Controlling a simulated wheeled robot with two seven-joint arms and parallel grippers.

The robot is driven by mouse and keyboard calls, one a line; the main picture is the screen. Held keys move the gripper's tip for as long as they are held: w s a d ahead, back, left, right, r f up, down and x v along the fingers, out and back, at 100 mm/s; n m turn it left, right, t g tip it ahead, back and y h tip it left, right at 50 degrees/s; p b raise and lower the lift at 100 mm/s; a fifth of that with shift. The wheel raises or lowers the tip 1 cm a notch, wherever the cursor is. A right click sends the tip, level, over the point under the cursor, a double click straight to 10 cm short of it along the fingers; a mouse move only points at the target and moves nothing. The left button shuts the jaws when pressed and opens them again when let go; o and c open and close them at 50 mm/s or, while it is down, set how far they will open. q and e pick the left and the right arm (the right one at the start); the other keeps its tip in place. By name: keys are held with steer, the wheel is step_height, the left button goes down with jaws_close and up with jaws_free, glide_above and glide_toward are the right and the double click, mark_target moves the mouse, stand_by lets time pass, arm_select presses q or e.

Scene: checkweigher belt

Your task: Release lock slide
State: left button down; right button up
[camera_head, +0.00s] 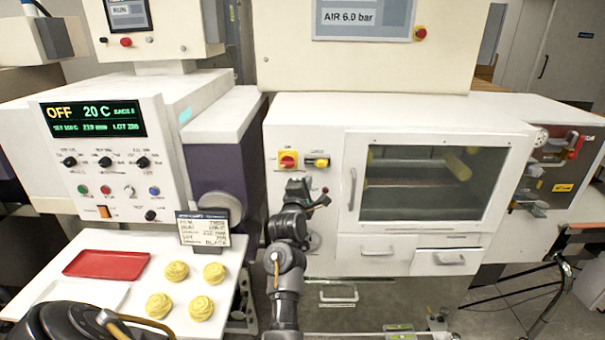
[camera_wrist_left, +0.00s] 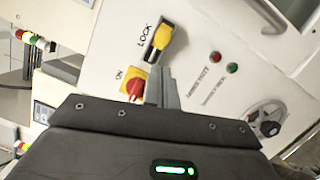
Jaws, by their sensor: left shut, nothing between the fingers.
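The lock slide is a yellow knob (camera_wrist_left: 165,38) in a short dark slot beside the word LOCK. The knob sits at the slot end farther from the red switch. In the head view the lock slide (camera_head: 322,163) is on the white machine front, right of that switch. My left gripper (camera_wrist_left: 164,72) is shut and empty. Its fingertips appear just below the slot in the wrist view; I cannot tell whether they touch the panel. In the head view my left gripper (camera_head: 298,184) is just below the slide and switch. My right gripper is not in view.
A red rotary switch (camera_wrist_left: 134,88) on a yellow plate is close beside the fingers. A handwheel (camera_wrist_left: 267,120) and red and green buttons (camera_wrist_left: 223,62) are on the same panel. A glazed door (camera_head: 430,180) is to the right. A table (camera_head: 105,243) with pastries and a red tray (camera_head: 106,263) is left.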

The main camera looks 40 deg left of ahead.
arm_select(q)
steer(key=v, duration=0.2)
steer(key=shift+s+d+f, duration=0.15)
steer(key=shift+s, duration=0.2)
stand_by(0.4)
